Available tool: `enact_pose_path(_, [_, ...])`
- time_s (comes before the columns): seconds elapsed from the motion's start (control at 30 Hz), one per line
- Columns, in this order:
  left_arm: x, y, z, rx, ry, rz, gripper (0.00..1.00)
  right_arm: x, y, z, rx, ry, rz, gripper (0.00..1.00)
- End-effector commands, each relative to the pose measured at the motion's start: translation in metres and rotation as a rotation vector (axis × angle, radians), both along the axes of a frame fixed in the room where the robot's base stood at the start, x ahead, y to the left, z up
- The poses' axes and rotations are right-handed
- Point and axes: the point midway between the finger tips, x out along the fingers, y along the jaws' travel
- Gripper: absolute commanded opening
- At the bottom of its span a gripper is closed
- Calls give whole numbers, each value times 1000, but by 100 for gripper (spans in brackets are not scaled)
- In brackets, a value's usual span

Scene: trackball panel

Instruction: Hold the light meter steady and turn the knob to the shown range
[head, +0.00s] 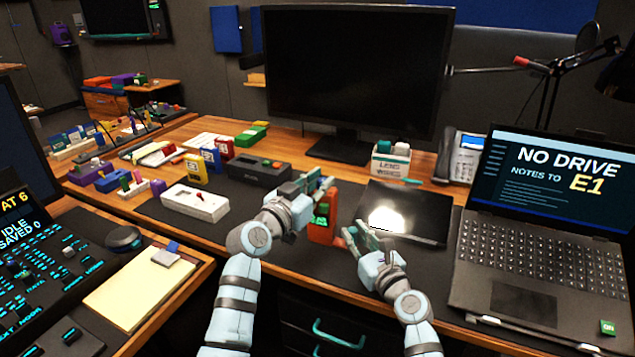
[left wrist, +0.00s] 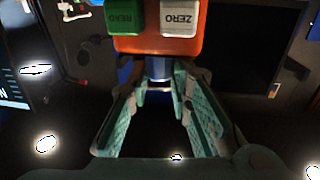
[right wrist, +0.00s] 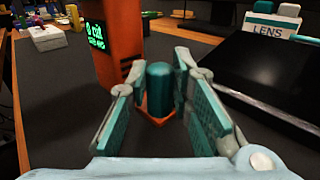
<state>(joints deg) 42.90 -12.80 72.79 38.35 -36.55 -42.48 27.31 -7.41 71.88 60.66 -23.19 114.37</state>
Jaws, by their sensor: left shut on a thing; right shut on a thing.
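The light meter (head: 322,215) is an upright orange body with a lit green display on the dark desk mat. My left gripper (head: 322,184) is shut on the meter near its top. The left wrist view shows the meter's orange face (left wrist: 160,45) with READ and ZERO buttons, and a blue-grey cylinder (left wrist: 160,68) between the fingertips. My right gripper (head: 352,236) is low beside the meter's right side. In the right wrist view its fingers close around a teal upright cylinder (right wrist: 159,88), apparently the knob, above an orange base. The display's (right wrist: 95,35) small text is hard to read.
A black tablet (head: 405,212) lies right of the meter, with an open laptop (head: 545,215) beyond. A black box (head: 260,172) and a white block (head: 195,202) stand to the left. A lens wipes box (head: 390,160) is behind. Desk mat between white block and meter is clear.

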Motion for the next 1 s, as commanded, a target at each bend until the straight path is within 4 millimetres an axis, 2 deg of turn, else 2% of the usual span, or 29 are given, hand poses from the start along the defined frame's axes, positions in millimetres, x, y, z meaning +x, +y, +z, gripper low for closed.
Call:
enact_pose_path(0.33, [-1, 0, 0, -2, 1, 34, 0, 0, 1, 0, 2, 0, 2, 0])
enact_pose_path(0.37, [-1, 0, 0, -2, 1, 34, 20, 0, 1, 0, 2, 0, 2, 0])
enact_pose_path(0.5, [-1, 0, 0, -1, 1, 33, 40, 0, 1, 0, 2, 0, 1, 0])
enact_pose_path(0.83, [-3, 1, 0, 0, 0, 32, 40, 0, 0, 0, 1, -1, 0, 0])
enact_pose_path(1.0, [-28, 15, -1, -1, -1, 35, 40, 0, 0, 0, 1, 0, 0, 0])
